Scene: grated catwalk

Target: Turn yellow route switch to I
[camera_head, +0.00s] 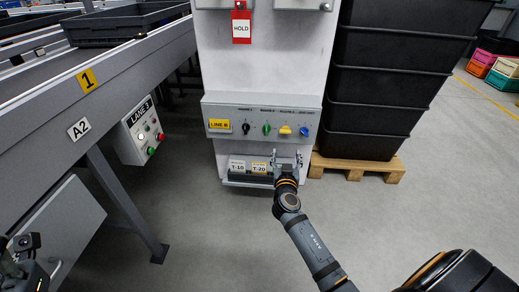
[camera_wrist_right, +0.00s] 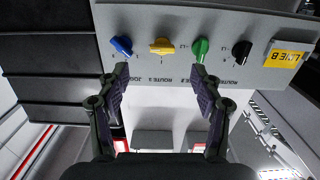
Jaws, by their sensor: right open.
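The yellow route switch (camera_head: 285,130) is a knob on the sloped grey control panel (camera_head: 218,109), between a green knob (camera_head: 266,129) and a blue knob (camera_head: 304,131). Its handle lies roughly sideways. In the right wrist view, where the panel looks upside down, the yellow switch (camera_wrist_right: 161,46) sits just beyond and between my fingertips. My right gripper (camera_head: 287,158) is open and empty, just below the panel; it also shows in the wrist view (camera_wrist_right: 160,72). It appears apart from the switch. The position marks are too small to read. My left gripper (camera_head: 22,246) shows partly at the lower left edge, its jaws unclear.
A black knob (camera_head: 246,128) is by the yellow LINE B label (camera_head: 219,124). Below is a ledge with T-10 and T-20 tags (camera_head: 259,167). Stacked black crates (camera_head: 370,132) stand right on a pallet (camera_head: 358,166). A LANE control box (camera_head: 143,132) and conveyor are left. Floor in front is free.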

